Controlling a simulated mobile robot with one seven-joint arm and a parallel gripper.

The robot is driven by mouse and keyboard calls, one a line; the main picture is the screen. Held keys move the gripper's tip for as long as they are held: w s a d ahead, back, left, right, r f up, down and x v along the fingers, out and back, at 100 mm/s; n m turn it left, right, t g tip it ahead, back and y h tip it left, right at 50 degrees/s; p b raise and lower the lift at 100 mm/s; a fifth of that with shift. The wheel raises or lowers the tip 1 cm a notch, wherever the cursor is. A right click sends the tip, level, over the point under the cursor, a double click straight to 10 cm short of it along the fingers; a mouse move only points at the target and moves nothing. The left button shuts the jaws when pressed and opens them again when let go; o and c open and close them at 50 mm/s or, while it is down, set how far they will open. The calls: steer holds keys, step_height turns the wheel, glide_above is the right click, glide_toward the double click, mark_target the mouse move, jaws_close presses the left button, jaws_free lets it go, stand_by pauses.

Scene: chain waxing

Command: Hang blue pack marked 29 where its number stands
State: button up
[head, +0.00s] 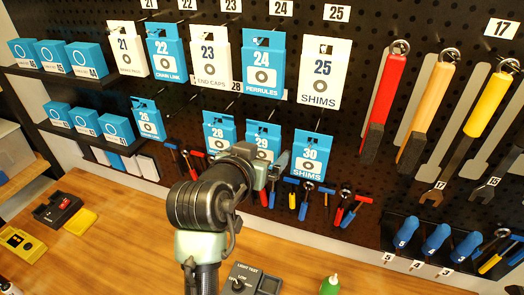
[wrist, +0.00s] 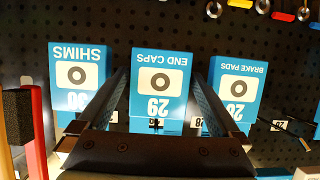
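The blue pack marked 29 (head: 263,140), labelled END CAPS, is in the lower row on the pegboard, between the packs marked 28 (head: 219,130) and 30 (head: 311,155). It is in line with them. In the wrist view, pack 29 (wrist: 159,85) appears upside down, and a peg shows at its number end. My gripper (wrist: 161,78) has one finger along each side of this pack. Thin dark gaps seem to show between fingers and pack, so it looks open around it. In the head view my gripper (head: 272,165) covers the pack's lower part.
Pack 24 (head: 263,65) and pack 25 (head: 322,72) hang close above. Packs 28 and 30 stand close beside my fingers. Small hand tools (head: 300,195) hang below. The wooden bench (head: 150,230) holds a light-test box (head: 252,280) and a green bottle (head: 330,285).

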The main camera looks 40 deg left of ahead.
steer(key=shift+s, duration=0.1)
steer(key=b+v, duration=0.4)
steer(key=v, duration=0.9)
steer(key=shift+r, duration=0.1)
steer(key=w+d+r+m+t+b, duration=0.1)
steer(key=w+d+r+t+b, duration=0.25)
steer(key=w+d+r, duration=0.2)
steer(key=s+d+r+m+t+h+b, duration=0.1)
steer(key=s+d+r+t, duration=0.1)
steer(key=d+r+t, duration=0.3)
steer(key=s+d+r+m+t+h+b, duration=0.1)
steer(key=d+r+t, duration=0.4)
steer(key=d+r, duration=0.7)
steer(key=shift+s+d+t+h+b, duration=0.4)
steer(key=shift+s+h+b, duration=0.2)
steer(key=shift+s+h, duration=0.35)
steer(key=shift+s, duration=0.1)
